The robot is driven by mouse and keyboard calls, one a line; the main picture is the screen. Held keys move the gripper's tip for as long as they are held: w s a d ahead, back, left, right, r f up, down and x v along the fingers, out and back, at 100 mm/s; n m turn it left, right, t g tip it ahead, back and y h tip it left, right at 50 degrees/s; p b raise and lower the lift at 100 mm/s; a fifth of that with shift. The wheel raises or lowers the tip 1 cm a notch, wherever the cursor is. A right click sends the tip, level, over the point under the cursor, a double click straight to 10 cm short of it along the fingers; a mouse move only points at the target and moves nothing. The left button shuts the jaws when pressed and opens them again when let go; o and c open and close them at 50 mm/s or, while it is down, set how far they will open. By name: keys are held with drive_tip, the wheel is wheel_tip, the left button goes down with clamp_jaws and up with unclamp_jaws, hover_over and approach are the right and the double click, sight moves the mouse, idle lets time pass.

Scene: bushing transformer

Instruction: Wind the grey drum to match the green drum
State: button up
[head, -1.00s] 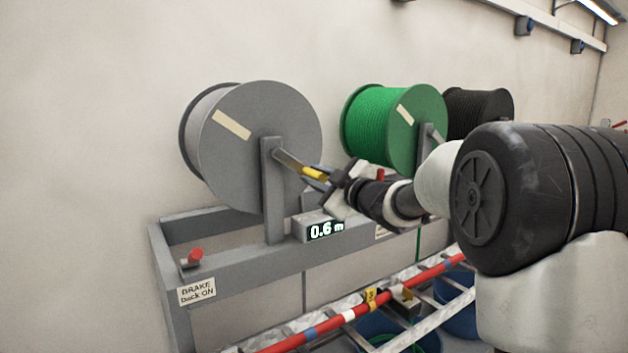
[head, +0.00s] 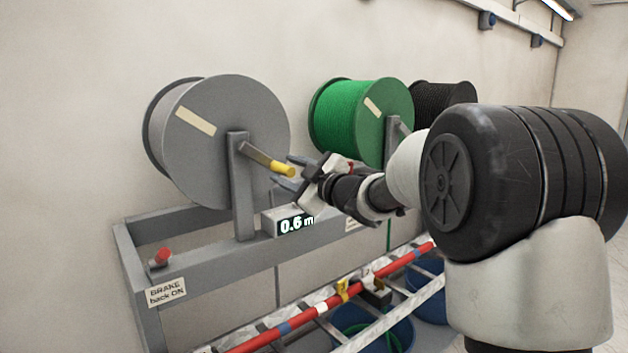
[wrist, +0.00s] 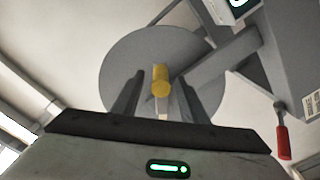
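The grey drum (head: 225,150) stands on the left of the frame, with a pale tape strip on its face and no cable visible on it. Its crank has a yellow handle (head: 283,169), pointing down-right. My gripper (head: 286,171) is open at the handle's end. In the wrist view the yellow handle (wrist: 161,80) lies between the two spread fingers, which do not appear to touch it. The green drum (head: 385,125), wound with green cable, stands to the right, also with a tape strip.
A black drum (head: 443,95) is behind my arm. A ladder with a red pole (head: 300,312) and blue tubs (head: 365,325) lie below.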

drive_tip(key=v, duration=1.5)
drive_tip(key=shift+s+d+p, duration=0.3)
drive_tip(key=shift+p, duration=0.15)
drive_tip(key=shift+r, duration=0.1)
drive_tip(key=s+d+f+m+g+h, duration=0.2)
drive_tip(key=s+d+f+m+h, duration=0.1)
drive_tip(key=s+d+m+h, duration=0.8)
drive_tip(key=s+a+f+m+g, duration=0.1)
drive_tip(key=s+a+f+g, duration=0.1)
drive_tip(key=s+f, duration=0.3)
drive_tip(key=s+a+f+m+g, duration=0.2)
drive_tip(key=s+g, duration=0.1)
drive_tip(key=s, duration=0.4)
drive_tip(key=s+a+f+m+g, duration=0.1)
drive_tip(key=s+a+f+g, duration=0.2)
drive_tip(key=s, duration=0.4)
wheel_tip(320, 180, up, 17)
drive_tip(key=y+p, duration=0.1)
drive_tip(key=p, duration=1.6)
drive_tip(key=shift+d+f+t+p, duration=0.2)
drive_tip(key=shift+f+t+p, duration=0.05)
drive_tip(key=shift+t+p, duration=0.1)
